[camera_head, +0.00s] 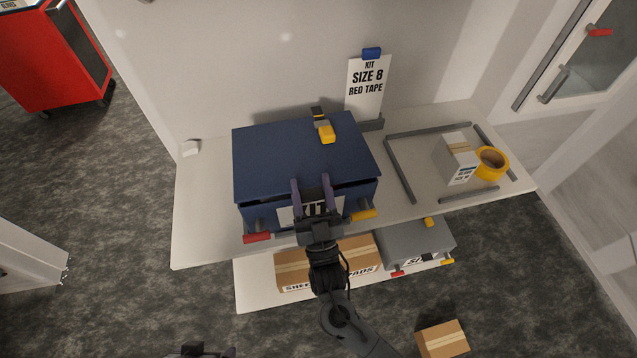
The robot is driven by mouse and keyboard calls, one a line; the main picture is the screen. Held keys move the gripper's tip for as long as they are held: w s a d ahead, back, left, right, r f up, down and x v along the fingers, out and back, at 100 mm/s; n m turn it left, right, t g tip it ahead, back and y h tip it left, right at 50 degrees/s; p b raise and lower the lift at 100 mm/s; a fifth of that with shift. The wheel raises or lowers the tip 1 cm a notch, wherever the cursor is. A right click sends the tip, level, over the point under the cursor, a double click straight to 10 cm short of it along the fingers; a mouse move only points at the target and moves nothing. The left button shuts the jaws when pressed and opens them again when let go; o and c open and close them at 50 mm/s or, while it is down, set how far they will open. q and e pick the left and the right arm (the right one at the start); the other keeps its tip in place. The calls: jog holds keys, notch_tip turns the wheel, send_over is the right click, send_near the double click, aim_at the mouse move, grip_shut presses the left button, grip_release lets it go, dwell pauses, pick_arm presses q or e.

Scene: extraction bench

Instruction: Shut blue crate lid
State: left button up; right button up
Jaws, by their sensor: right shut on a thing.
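The blue crate (364,198) stands on the upper shelf of the bench, with a label reading KIT on its front. Its blue lid (290,155) lies over the top, with a narrow dark gap under its front edge. A red latch (257,238) and a yellow latch (363,215) stick out at the crate's front. My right gripper (312,187) is at the middle of the lid's front edge, shut on the lid, and hides part of the label. My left gripper (200,351) shows only as a cut-off dark piece at the bottom edge.
A yellow-and-black clip (325,131) sits on the lid's back. Behind stands a sign (368,90) reading SIZE 8 RED TAPE. The lower shelf holds a cardboard box (292,272) and grey case (415,243).

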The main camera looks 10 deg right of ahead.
jog(key=shift+s+f+b, duration=0.15)
jog(key=shift+f+b, duration=0.4)
jog(key=shift+f, duration=1.05)
jog(key=o, duration=1.4)
jog(key=shift+s, duration=0.1)
jog(key=shift+s+f, duration=0.3)
jog(key=shift+f, duration=0.1)
jog(key=shift+r+b+v, duration=0.25)
jog(key=shift+b+v, duration=0.45)
jog(key=shift+v, duration=4.15)
jog(key=shift+s+f, duration=0.1)
jog(key=shift+s, duration=0.15)
